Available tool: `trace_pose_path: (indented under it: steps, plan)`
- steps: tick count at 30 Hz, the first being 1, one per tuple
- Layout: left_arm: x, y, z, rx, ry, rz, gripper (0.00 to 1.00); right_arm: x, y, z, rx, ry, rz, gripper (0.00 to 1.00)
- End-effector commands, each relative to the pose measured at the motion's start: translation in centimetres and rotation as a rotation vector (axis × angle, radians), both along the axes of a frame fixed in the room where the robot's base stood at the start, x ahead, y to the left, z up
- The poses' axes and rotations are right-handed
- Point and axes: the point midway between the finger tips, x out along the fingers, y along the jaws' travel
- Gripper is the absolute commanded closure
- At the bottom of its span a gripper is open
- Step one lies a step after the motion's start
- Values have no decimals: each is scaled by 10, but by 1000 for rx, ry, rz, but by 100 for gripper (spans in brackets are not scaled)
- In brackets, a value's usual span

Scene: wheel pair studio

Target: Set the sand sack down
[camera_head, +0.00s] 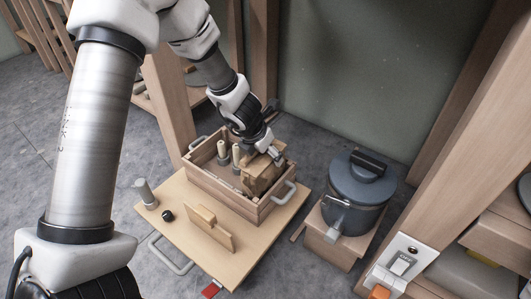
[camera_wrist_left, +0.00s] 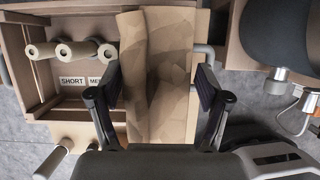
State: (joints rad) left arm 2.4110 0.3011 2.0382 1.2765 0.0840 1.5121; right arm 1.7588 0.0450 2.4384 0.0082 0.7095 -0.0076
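The sand sack (camera_head: 262,178) is a tan, patchy, faceted bag at the right end of the wooden crate (camera_head: 213,184), standing above its rim. In the left wrist view the sack (camera_wrist_left: 160,85) fills the middle, between the two dark finger pads. My left gripper (camera_head: 268,152) is over the crate's right end. In the wrist view the left gripper (camera_wrist_left: 158,92) has a pad against each side of the sack. The sack's underside is hidden, so I cannot tell whether it touches the crate floor. My right gripper is not in view.
Several pale pegs (camera_wrist_left: 78,50) stand in the crate's left part, near a label reading SHORT (camera_wrist_left: 72,82). The crate sits on a wooden board (camera_head: 183,215) with handles. A dark lidded pot (camera_head: 357,192) stands to the right. Wooden posts (camera_head: 170,95) rise around.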

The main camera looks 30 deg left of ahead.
Motion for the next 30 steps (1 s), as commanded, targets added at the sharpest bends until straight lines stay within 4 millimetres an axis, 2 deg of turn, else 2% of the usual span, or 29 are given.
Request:
trace_pose_path:
  steps: [11,14,18,22,25,30]
  plan:
    - [0,0,5,0,0,0,11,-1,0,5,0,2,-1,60]
    - [0,0,21,0,-1,0,11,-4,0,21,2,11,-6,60]
    - [-12,2,52,-1,-2,1,11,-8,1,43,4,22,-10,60]
    - [-22,3,75,-2,-2,0,11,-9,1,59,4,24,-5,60]
    - [-27,4,82,-1,0,1,11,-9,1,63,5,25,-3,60]
    - [-29,4,82,0,0,0,11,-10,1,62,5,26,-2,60]
